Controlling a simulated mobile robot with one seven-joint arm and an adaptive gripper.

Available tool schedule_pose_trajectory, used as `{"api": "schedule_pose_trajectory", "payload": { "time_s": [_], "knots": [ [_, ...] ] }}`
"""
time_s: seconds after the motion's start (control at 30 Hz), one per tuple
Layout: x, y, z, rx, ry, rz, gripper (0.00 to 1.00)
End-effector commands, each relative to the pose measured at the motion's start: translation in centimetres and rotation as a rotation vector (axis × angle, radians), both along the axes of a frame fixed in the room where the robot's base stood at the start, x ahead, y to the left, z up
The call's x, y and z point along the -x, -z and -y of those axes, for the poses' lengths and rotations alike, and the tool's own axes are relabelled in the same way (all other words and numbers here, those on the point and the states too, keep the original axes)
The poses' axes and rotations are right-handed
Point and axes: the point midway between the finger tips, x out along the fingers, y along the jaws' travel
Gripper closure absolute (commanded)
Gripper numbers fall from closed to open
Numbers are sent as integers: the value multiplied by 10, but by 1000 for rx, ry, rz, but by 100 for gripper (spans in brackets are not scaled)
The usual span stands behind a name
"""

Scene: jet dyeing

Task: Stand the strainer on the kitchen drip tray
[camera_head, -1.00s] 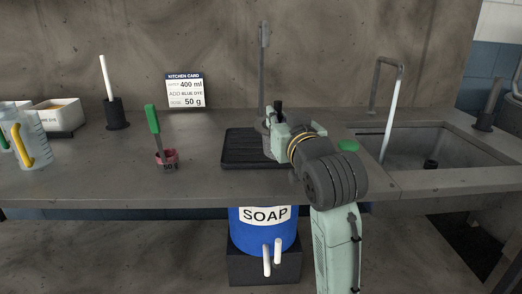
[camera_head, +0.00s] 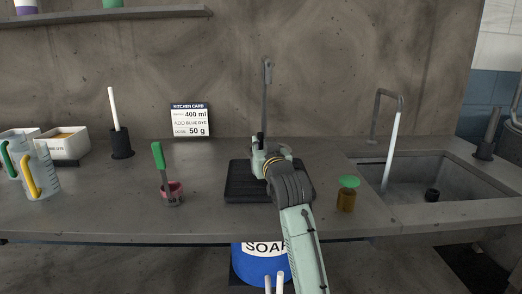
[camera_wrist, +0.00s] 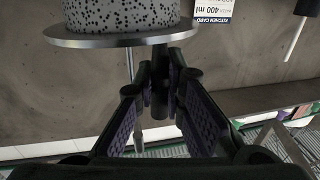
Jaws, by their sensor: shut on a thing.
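My gripper (camera_head: 260,152) is shut on the strainer; the fingers (camera_wrist: 160,80) meet close to the rim.
A brown jar with a green lid (camera_head: 347,195) stands right of the tray, before the sink (camera_head: 420,180). The kitchen card (camera_head: 189,120) leans at the back wall. Measuring jugs (camera_head: 40,175) stand far left.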

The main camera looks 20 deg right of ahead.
Motion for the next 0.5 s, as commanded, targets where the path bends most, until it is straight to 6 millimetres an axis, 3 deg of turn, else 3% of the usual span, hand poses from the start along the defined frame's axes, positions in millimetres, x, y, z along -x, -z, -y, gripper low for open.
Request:
{"api": "schedule_pose_trajectory", "payload": {
  "time_s": [0.13, 0.5],
  "knots": [
    [1, 16, 1, 0, 1, 2, 100],
    [1, 22, 0, 0, 0, 3, 100]
  ]
}}
